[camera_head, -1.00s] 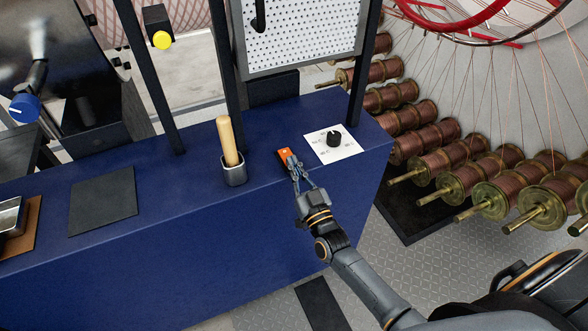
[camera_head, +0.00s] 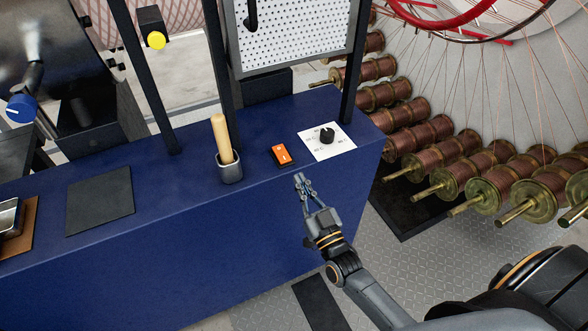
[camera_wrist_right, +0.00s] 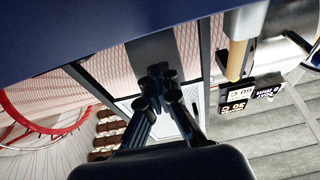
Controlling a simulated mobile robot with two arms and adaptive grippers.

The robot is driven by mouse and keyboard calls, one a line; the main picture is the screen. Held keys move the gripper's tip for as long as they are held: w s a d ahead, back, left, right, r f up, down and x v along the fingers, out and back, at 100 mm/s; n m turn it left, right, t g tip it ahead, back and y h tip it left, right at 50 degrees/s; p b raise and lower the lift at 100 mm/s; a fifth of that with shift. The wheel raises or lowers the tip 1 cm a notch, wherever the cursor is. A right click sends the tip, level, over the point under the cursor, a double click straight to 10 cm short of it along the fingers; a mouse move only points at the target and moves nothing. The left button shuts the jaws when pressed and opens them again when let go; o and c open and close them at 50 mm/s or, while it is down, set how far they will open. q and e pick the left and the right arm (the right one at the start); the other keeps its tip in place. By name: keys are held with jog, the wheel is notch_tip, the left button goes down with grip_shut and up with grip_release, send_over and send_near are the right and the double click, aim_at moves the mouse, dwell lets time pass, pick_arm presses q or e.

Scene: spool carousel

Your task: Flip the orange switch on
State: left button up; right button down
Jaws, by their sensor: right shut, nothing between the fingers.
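The orange switch (camera_head: 281,155) sits on the blue bench top, between the cup with the wooden handle and the white dial plate. It has a white mark on its face; I cannot tell its on or off state. My right gripper (camera_head: 301,180) is shut and empty. It appears in front of the bench's near edge, a little below and to the right of the switch in the head view, apart from it. In the right wrist view its fingers (camera_wrist_right: 160,82) are close together with nothing between them; the switch does not show there. My left gripper is not in view.
A metal cup (camera_head: 230,172) with an upright wooden handle stands left of the switch. A white plate with a black dial (camera_head: 327,136) lies to its right. Dark posts (camera_head: 219,75) rise behind. Copper spools (camera_head: 420,135) fill the right side.

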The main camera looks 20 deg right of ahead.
jog(key=shift+v, duration=1)
jog(key=s+f+n+g, duration=0.1)
jog(key=s+f+g, duration=0.25)
jog(key=f, duration=0.65)
jog(key=s+a+f+g, duration=0.1)
jog(key=s+f+g, duration=0.25)
jog(key=f, duration=0.75)
jog(key=s+f+n+g, duration=0.1)
jog(key=s+f+g, duration=0.25)
jog(key=f, duration=0.65)
jog(key=s+f+g, duration=0.3)
jog(key=s+f, duration=0.3)
jog(key=s, duration=0.4)
jog(key=s+d+f+g, duration=0.1)
jog(key=s+f+g, duration=0.2)
jog(key=s, duration=0.7)
jog(key=s+d+f+g, duration=0.1)
jog(key=s+f+g, duration=0.2)
jog(key=s+f, duration=0.5)
jog(key=s, duration=0.3)
jog(key=shift+f+g+h, duration=0.35)
jog(key=shift+h, duration=0.05)
